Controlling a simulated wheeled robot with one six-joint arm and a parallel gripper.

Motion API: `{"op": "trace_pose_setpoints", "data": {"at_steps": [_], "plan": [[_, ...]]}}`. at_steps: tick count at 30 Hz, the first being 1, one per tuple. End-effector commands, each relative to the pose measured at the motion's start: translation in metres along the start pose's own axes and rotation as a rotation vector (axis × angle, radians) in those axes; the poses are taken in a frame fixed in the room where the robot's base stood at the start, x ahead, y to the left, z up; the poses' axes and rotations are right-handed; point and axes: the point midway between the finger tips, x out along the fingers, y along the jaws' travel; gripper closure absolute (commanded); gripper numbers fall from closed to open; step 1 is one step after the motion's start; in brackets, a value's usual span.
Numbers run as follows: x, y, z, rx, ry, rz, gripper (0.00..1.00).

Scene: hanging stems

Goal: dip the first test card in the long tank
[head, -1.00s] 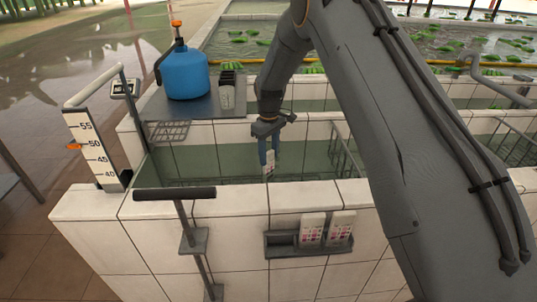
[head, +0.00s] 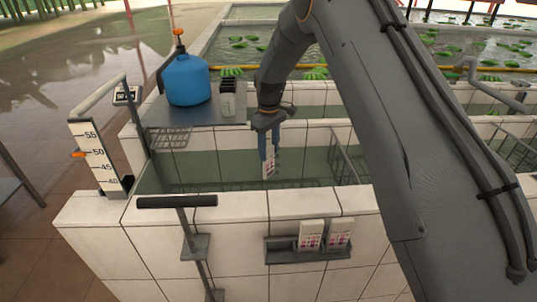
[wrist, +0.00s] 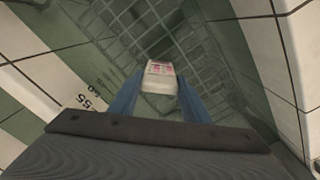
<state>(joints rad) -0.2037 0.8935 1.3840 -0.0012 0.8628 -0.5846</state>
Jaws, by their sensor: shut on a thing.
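My gripper (head: 269,155) hangs over the long tank (head: 215,165) with its blue fingers pointing down. It is shut on a white test card (head: 268,169) with coloured marks, which also shows between the fingers in the wrist view (wrist: 160,78). The card hangs upright over the greenish water. I cannot tell whether its lower edge touches the water. Two more test cards (head: 311,235) (head: 339,234) stand in a grey holder (head: 282,256) on the tank's front wall. The holder's left slot is empty.
A blue jug (head: 187,80) and a dark cup holder (head: 228,97) stand on a grey shelf at the tank's back left. A scale board (head: 94,155) stands at the left corner. A wire basket (head: 349,160) sits in the tank to the right of my gripper. A T-handle (head: 176,201) rises in front.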

Motion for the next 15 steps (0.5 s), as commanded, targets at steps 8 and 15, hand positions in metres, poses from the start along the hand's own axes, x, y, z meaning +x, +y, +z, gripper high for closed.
{"op": "trace_pose_setpoints", "data": {"at_steps": [8, 15], "plan": [[-0.032, 0.000, 0.000, 0.000, 0.000, 0.000, 0.77], [-0.058, 0.000, 0.000, 0.000, 0.001, 0.001, 0.77]]}}
